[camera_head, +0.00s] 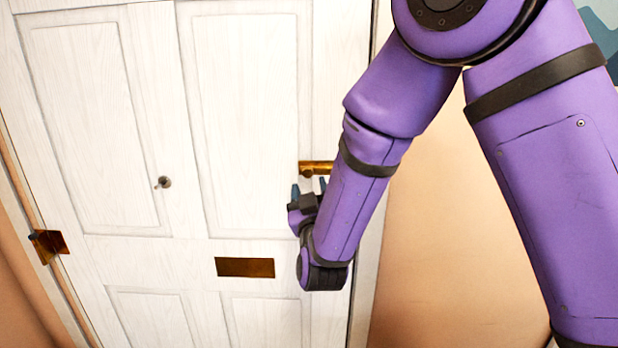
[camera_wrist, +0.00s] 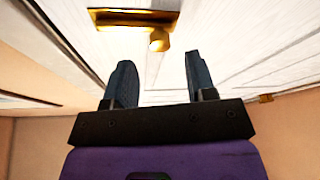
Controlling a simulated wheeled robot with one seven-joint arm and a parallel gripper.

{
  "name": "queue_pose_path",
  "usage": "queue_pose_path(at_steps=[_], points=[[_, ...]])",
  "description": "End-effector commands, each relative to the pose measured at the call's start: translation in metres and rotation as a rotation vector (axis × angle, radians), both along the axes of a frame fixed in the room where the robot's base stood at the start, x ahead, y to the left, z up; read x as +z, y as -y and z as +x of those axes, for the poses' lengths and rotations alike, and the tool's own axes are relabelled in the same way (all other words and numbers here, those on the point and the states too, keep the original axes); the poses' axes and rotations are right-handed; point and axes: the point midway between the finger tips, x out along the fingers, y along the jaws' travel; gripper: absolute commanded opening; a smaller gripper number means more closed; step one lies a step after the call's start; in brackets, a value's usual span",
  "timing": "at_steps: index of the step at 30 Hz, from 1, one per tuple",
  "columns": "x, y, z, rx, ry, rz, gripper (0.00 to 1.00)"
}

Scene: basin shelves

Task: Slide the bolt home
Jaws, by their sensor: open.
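The brass bolt (camera_head: 318,167) is mounted on the white door (camera_head: 155,110) near its right edge, partly hidden behind my purple arm. In the wrist view the bolt's brass plate (camera_wrist: 130,19) runs across the top, with a round knob (camera_wrist: 159,40) sticking out toward me. My gripper (camera_head: 309,185) is just below the bolt. In the wrist view its two dark blue fingers (camera_wrist: 158,78) are open and empty, pointing at the door. The knob lies beyond the fingertips, roughly in line with the gap between them and apart from both.
A brass mail plate (camera_head: 245,267) sits low on the door. A small keyhole knob (camera_head: 163,182) is at its middle. A brass hinge or bracket (camera_head: 48,245) is on the left edge. An orange wall (camera_head: 440,230) lies right of the door.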

Motion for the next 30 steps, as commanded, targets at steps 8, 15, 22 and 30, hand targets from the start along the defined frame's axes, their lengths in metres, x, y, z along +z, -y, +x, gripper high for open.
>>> queue_pose_path(at_steps=[8,15,22,30], points=[[0.013,-0.003,0.031,0.001,0.001,0.001,0.51],[0.015,-0.003,0.037,0.001,0.000,0.000,0.51],[0.015,-0.003,0.037,0.001,0.000,0.000,0.35],[0.015,-0.003,0.037,0.001,0.000,0.000,0.00]])
